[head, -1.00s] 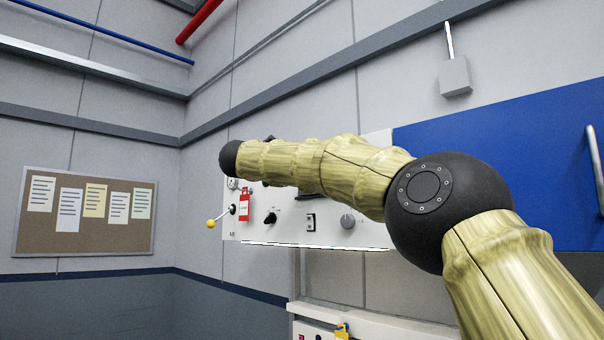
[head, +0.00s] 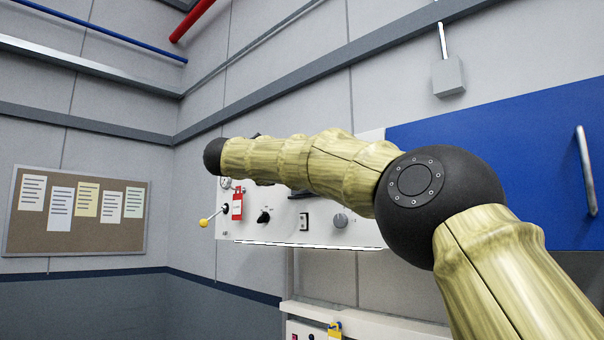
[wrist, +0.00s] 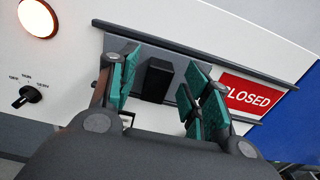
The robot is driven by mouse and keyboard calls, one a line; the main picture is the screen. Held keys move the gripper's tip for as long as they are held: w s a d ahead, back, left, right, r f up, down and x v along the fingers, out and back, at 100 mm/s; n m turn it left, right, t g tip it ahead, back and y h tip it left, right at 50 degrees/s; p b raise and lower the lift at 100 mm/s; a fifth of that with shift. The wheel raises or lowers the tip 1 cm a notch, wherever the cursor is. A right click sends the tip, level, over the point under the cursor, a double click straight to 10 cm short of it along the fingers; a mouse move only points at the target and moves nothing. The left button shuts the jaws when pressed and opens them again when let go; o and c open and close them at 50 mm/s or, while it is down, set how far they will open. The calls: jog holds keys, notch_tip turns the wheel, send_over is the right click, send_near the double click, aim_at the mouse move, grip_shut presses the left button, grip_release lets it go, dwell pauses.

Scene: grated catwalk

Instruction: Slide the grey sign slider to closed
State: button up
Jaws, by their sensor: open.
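The grey sign slider (wrist: 143,51) is a flat plate with a black block-shaped knob (wrist: 158,80), set between two dark rails on the white panel in the wrist view. A red sign reading CLOSED (wrist: 252,95) shows to the right of the plate, its first letter partly covered by my right finger. My gripper (wrist: 161,77) is open, with teal finger pads on either side of the knob. Gaps show between the pads and the knob; I cannot tell any contact. In the head view my arm hides the slider and most of the gripper.
The white panel (head: 270,229) also carries a black rotary switch (head: 264,215), a grey knob (head: 340,220), a red tag (head: 237,205) and a yellow-tipped lever (head: 204,222). A lit round lamp (wrist: 38,17) is at upper left in the wrist view. A blue panel (head: 500,150) adjoins on the right.

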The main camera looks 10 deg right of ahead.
jog(key=v, duration=1)
jog(key=shift+r, duration=0.1)
